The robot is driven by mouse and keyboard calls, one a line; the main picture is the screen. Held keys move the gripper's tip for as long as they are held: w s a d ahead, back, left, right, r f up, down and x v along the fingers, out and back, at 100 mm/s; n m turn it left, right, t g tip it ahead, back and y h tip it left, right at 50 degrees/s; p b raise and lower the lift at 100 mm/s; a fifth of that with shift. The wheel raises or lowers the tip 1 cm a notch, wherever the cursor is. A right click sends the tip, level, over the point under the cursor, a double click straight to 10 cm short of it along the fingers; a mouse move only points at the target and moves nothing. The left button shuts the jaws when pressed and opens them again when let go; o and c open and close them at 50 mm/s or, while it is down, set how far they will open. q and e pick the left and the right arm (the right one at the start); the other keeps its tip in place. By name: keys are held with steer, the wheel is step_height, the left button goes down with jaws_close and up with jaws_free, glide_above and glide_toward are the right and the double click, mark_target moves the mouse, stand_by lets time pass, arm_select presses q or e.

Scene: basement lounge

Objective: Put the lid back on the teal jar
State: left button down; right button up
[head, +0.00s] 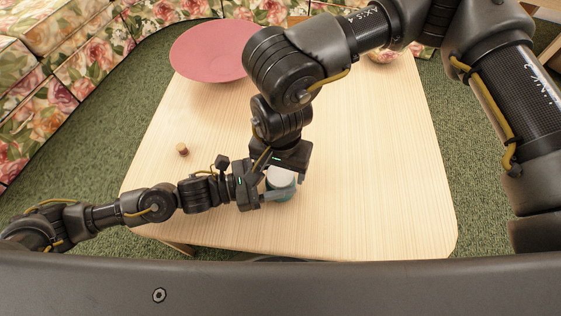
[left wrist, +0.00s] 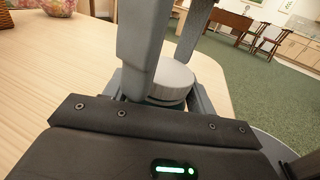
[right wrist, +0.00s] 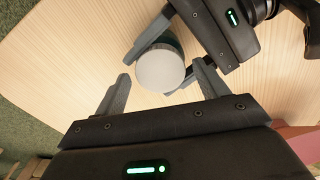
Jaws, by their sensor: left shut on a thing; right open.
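The teal jar (head: 282,193) stands upright on the wooden table near its front. Its pale round lid (head: 280,177) lies flat over the mouth; the lid also shows in the left wrist view (left wrist: 172,78) and in the right wrist view (right wrist: 160,70). I cannot tell whether it is fully seated. My left gripper (head: 268,197) is shut on the jar's body from the left. My right gripper (right wrist: 160,88) is above the jar, pointing down, its fingers open on either side of the lid. The arms hide part of the jar.
A wide red bowl (head: 212,52) stands at the table's back left. A small cork-like piece (head: 182,149) lies on the left part of the table. A patterned round object (head: 383,56) is at the back right. The table's right side (head: 390,170) is clear.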

steer(key=shift+c, duration=0.4)
steer(key=c, duration=0.9)
steer(key=o, duration=1.1)
steer(key=shift+c, duration=0.2)
steer(key=shift+r, duration=2.3)
steer(key=shift+c, duration=0.4)
